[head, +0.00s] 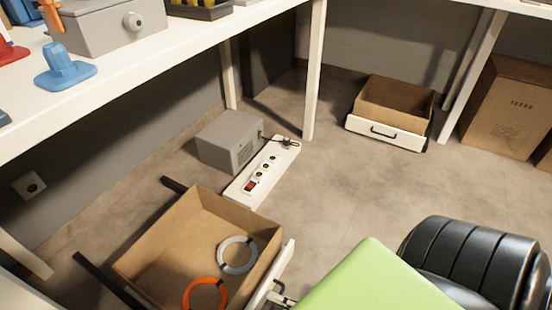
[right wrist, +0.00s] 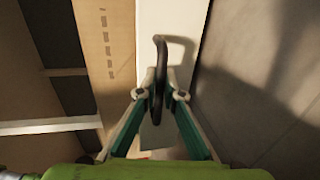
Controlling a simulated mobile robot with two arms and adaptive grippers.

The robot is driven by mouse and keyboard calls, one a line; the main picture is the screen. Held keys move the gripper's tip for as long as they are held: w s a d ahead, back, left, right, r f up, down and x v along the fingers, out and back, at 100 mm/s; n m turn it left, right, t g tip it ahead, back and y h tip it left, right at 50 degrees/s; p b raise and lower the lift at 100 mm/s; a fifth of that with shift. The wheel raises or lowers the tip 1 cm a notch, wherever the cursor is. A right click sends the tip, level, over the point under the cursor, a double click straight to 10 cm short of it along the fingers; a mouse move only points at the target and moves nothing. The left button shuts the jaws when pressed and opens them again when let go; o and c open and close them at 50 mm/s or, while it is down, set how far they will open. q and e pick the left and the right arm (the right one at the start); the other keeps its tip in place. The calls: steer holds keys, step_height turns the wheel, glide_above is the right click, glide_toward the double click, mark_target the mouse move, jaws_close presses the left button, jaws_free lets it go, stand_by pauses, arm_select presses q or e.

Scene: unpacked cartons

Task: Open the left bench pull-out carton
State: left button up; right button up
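The left bench carton (head: 190,215) is an open brown cardboard box on dark rails, standing out from under the left bench. A grey ring (head: 222,262) and an orange ring (head: 187,297) lie inside it. Its white front panel (head: 284,262) faces right, partly cut off by the frame and covered by my green arm. In the right wrist view, my right gripper (right wrist: 160,90) has its fingers closed in on both sides of the black handle (right wrist: 160,55) on the white panel (right wrist: 190,20). My left gripper is out of view.
A grey box (head: 230,143) and a white power strip (head: 262,170) sit on the floor beside the carton. Another carton with a white front (head: 385,139) and a tall closed box (head: 507,105) stand farther back. The floor between them is clear.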

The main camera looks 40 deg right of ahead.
stand_by(0.3)
steer(key=v, duration=1.2)
steer(key=shift+s, duration=0.1)
